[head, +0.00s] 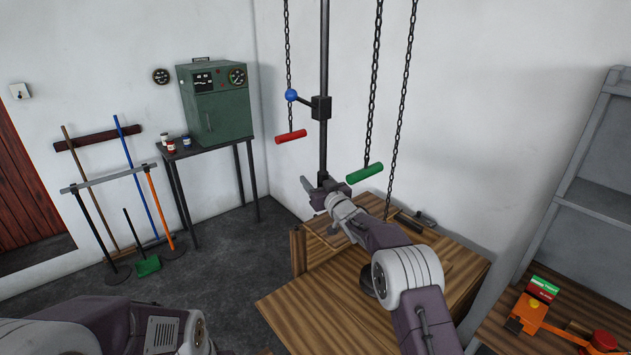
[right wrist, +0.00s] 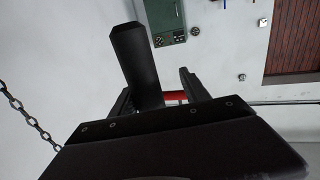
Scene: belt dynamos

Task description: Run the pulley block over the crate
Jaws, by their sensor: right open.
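A red handle (head: 291,137) hangs on a chain, left of a black upright pole (head: 324,80). A green handle (head: 364,173) hangs on another chain to the right. A lever with a blue ball (head: 291,95) sticks out left from a black block on the pole. My right gripper (head: 313,186) is open and empty near the pole, below the red handle. In the right wrist view a dark post (right wrist: 137,58) stands by the jaws, and some red (right wrist: 175,97) shows behind them. I cannot make out a pulley block or crate. My left gripper is out of frame.
A wooden bench (head: 285,308) lies under my right arm, with small tools at its back. A side bench at right holds an orange device (head: 528,312). A green cabinet (head: 215,105) stands on a table at the back left. Brooms lean on the left wall.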

